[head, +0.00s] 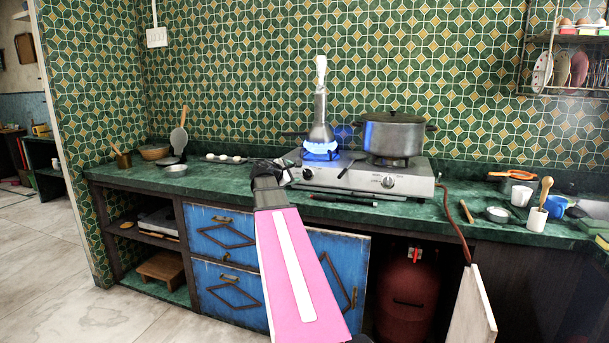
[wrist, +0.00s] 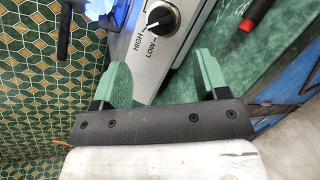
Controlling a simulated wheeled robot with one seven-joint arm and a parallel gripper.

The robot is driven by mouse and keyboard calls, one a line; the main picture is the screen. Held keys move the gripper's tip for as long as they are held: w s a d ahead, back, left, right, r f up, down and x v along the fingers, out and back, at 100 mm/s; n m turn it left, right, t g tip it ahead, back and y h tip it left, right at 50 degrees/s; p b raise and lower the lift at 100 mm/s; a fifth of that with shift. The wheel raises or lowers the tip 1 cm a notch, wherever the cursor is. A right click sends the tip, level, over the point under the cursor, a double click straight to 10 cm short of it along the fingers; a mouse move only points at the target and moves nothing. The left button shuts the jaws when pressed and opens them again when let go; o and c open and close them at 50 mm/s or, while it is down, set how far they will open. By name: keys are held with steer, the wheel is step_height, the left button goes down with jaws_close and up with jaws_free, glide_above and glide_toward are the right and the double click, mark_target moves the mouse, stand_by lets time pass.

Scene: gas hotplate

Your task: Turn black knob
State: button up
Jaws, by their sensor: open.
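The black knob (wrist: 160,18) is on the steel front panel of the gas hotplate (wrist: 182,62), with HIGH and LOW printed beside it. In the head view a left knob (head: 307,173) and a right knob (head: 388,181) are on the hotplate's front. My gripper (head: 280,168) is at the hotplate's left front corner, close to the left knob. In the wrist view my gripper (wrist: 161,68) has its two green fingers spread apart and empty. The knob lies beyond the fingertips, roughly centred between them and apart from them.
A blue flame (head: 320,149) burns on the left burner, under a metal vessel (head: 320,125). A large lidded pot (head: 393,137) stands on the right burner. A red-and-black object (wrist: 257,15) lies on the green counter in front of the hotplate. A wooden board (head: 472,310) leans below.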

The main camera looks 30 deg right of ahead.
mark_target(305, 173)
steer(key=x, duration=0.9)
steer(key=shift+w+d+f, duration=0.1)
steer(key=shift+d+f, duration=0.15)
steer(key=shift+d, duration=0.05)
steer(key=c, duration=0.9)
